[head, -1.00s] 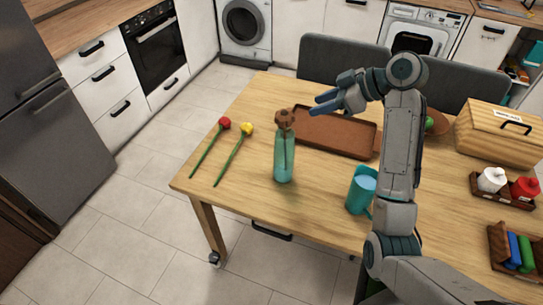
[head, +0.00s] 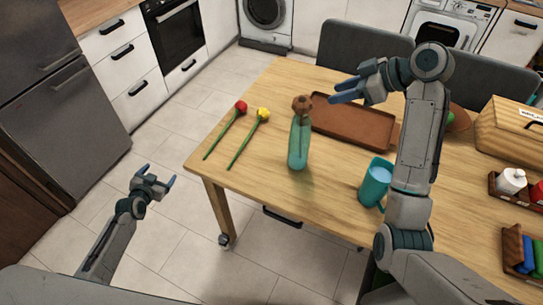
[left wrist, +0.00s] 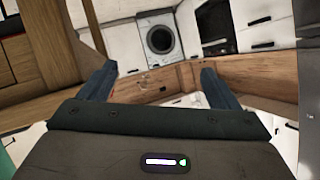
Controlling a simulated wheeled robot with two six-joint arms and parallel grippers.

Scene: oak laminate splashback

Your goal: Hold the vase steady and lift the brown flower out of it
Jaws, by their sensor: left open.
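The teal glass vase (head: 298,148) stands upright on the wooden table, with the brown flower (head: 302,104) in it, its bloom above the rim. My right gripper (head: 335,92) is open and empty, just right of the bloom in the head view and apart from it. My left gripper (head: 157,177) is open and empty, away from the vase, in front of the table's left side.
A red flower (head: 240,106) and a yellow flower (head: 263,114) lie left of the vase. A brown tray (head: 350,125) is behind it to the right. A teal mug (head: 375,182) stands at the front right. A wooden bread box (head: 510,135) is at far right.

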